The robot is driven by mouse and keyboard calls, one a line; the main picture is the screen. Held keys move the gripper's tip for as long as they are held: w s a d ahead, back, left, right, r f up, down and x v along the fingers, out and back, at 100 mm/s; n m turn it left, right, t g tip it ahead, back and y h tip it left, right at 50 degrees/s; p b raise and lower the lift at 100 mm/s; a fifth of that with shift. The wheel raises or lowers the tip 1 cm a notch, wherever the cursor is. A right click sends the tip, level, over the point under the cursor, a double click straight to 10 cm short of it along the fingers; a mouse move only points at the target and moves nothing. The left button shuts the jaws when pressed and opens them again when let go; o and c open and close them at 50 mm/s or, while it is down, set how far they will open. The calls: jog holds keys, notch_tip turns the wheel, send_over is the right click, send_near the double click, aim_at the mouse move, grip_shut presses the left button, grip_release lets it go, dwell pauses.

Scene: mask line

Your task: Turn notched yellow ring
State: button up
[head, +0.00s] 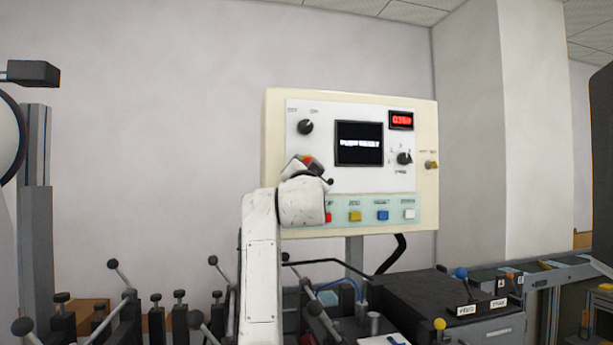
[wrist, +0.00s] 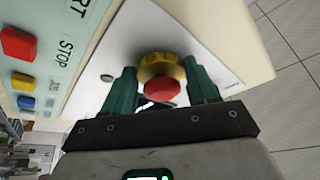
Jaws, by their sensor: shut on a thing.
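The notched yellow ring (wrist: 150,67) surrounds a red button (wrist: 162,90) on the white face of the control panel (head: 273,130). In the wrist view my gripper (wrist: 163,82) has its two green fingers on either side of the ring, shut on it. In the head view my gripper (head: 303,165) is at the panel's lower left, and my white arm hides most of the ring and button there.
A dark screen (head: 359,143), a red number display (head: 401,120), a black knob (head: 306,127) and a second knob (head: 404,158) are on the panel. A row of coloured buttons runs below, with a yellow one (head: 355,216) and a blue one (head: 383,215). Black levers stand below.

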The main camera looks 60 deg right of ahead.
jog(key=shift+m, duration=0.7)
jog(key=shift+g, duration=0.4)
